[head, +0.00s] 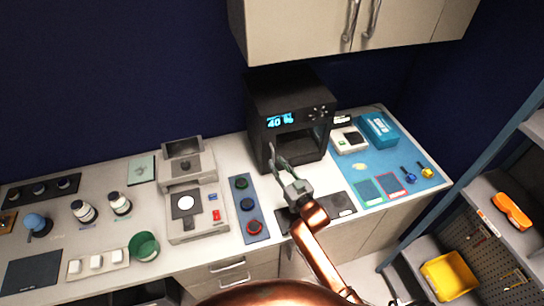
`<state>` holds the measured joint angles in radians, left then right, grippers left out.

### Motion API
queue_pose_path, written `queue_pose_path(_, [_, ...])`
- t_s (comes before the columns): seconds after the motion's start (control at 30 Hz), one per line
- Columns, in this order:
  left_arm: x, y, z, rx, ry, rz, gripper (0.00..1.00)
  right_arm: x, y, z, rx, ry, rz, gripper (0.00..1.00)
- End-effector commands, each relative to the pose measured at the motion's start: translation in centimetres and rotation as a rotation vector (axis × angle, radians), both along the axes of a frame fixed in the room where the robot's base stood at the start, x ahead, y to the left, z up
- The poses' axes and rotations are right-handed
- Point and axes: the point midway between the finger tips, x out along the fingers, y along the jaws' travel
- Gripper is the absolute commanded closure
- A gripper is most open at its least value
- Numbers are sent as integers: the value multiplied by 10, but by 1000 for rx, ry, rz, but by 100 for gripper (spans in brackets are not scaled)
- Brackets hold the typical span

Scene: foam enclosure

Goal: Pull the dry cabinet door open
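The dry cabinet (285,95) is a black box on the white counter against the dark blue wall. Its front has a blue display reading 40 % and several small buttons. Below is a dark door with a window (305,146), which looks shut. My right gripper (276,152) is at the left part of the cabinet's front, at the end of a copper-coloured arm. Its grey fingers overlap the lower left of the door and hide any handle there. Whether they touch or grip anything is too small to tell. My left gripper is not in view.
Beige wall cupboards (300,30) hang above the cabinet. Left of it are a panel of knobs (246,210) and a grey instrument (193,210). Right are a blue mat (405,165), a white device (348,139) and a teal box (378,129). A shelf rack (500,190) stands far right.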

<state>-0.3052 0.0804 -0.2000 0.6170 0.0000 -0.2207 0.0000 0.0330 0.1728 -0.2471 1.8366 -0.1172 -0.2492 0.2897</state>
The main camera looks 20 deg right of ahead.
Motion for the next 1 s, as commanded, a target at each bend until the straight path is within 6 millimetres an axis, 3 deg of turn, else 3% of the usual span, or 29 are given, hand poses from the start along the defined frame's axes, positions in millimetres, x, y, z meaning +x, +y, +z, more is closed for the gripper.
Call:
queue_pose_path(0.13, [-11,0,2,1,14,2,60,23,6,1,0,-1,0,75])
queue_pose_path(0.3, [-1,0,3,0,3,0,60,38,9,0,0,1,1,75])
queue_pose_path(0.63, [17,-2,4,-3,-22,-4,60,42,12,0,0,2,3,75])
queue_pose_path(1.0, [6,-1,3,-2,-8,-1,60,41,11,0,0,2,3,100])
